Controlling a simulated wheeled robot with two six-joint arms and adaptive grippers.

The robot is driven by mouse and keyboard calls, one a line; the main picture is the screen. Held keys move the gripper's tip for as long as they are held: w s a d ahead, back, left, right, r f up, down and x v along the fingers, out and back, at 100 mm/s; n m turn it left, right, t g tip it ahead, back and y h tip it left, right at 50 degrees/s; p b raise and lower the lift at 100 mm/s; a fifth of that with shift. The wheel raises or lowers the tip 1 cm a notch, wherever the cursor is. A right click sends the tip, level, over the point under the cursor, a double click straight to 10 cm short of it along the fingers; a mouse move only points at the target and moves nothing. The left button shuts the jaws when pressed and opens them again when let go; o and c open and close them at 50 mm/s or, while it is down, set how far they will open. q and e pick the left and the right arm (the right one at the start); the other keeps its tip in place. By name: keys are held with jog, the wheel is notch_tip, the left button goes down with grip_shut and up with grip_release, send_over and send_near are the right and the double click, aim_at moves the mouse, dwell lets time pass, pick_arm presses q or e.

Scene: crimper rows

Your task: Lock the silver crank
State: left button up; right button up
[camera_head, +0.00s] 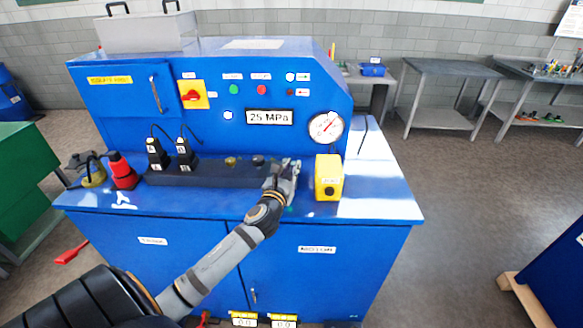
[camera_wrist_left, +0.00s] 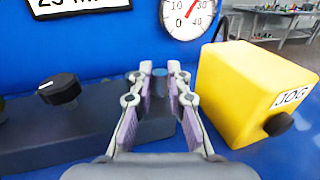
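My left gripper (camera_head: 291,165) is over the right end of the dark bar on the blue bench, just left of the yellow JOG box. In the left wrist view its two fingers (camera_wrist_left: 158,70) stand apart with a gap between them, and I see nothing clamped. A small dark blue round part (camera_wrist_left: 160,72) shows behind the gap; I cannot tell what it is. I cannot make out a silver crank in either view; the gripper covers part of the bar. My right gripper is not in view.
The yellow JOG box (camera_head: 329,177) stands close to the right of the gripper. A black knob (camera_wrist_left: 60,89) is on the dark bar (camera_head: 205,178) to the left. The blue panel with a pressure gauge (camera_head: 326,126) rises behind. Bare bench top lies at the right.

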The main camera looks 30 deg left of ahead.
pick_arm(q)
grip_shut()
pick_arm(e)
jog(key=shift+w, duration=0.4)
pick_arm(q)
jog(key=shift+w+d+n+g+y, duration=0.15)
jog(key=shift+n+y, duration=0.2)
jog(key=shift+y, duration=0.1)
jog(key=shift+w+d+n+g+y, duration=0.1)
jog(key=shift+w+n+g+y, duration=0.05)
jog(key=shift+n+y, duration=0.25)
jog(key=shift+w+d+n+g+y, duration=0.15)
jog(key=shift+w+n+g+y, duration=0.25)
jog(key=shift+y, duration=0.5)
jog(key=shift+w+d+n+g+y, duration=0.1)
jog(key=shift+w+n+g+y, duration=0.05)
jog(key=shift+n+g+y, duration=0.6)
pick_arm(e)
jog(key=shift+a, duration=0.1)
pick_arm(q)
jog(key=shift+t, duration=0.35)
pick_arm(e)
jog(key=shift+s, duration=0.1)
pick_arm(q)
jog(key=o, duration=0.8)
grip_release()
jog(key=shift+w, duration=0.1)
jog(key=shift+s+d, duration=0.15)
jog(key=shift+s, duration=0.15)
jog(key=v, duration=0.7)
